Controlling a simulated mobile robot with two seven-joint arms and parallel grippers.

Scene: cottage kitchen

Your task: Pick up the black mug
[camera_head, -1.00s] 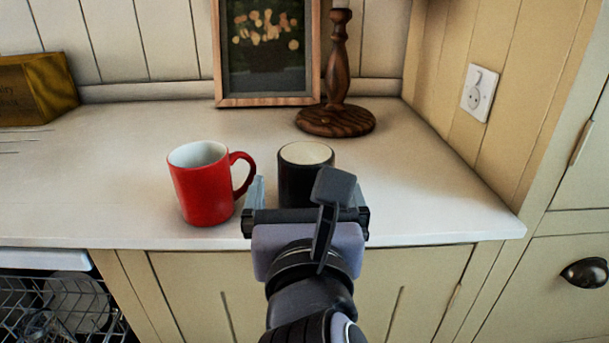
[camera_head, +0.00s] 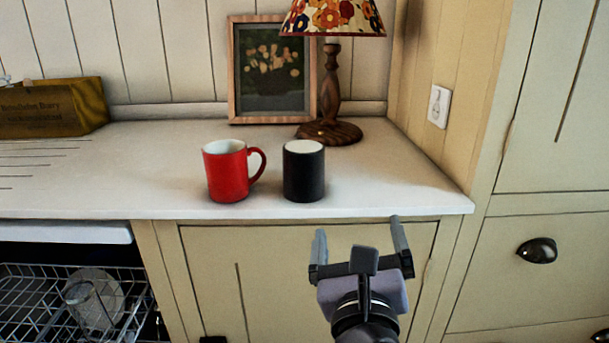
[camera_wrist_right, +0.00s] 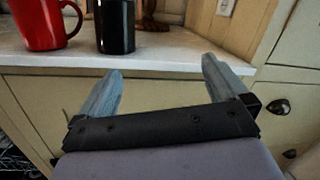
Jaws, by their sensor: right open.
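The black mug (camera_head: 304,174) stands upright on the white counter, near its front edge, with a pale inside and no handle showing. It also shows in the right wrist view (camera_wrist_right: 115,27), cut off at the top. My right gripper (camera_head: 358,238) is open and empty. It is in front of the counter, below and to the right of the black mug and apart from it. In the right wrist view the open fingers (camera_wrist_right: 160,85) have nothing between them. My left gripper is in neither view.
A red mug (camera_head: 227,174) stands just left of the black mug, its handle towards it. A wooden lamp (camera_head: 331,85) and a framed picture (camera_head: 273,75) stand behind. A box (camera_head: 50,108) is at the left. An open dishwasher rack (camera_head: 120,285) is below left. The counter's right end is clear.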

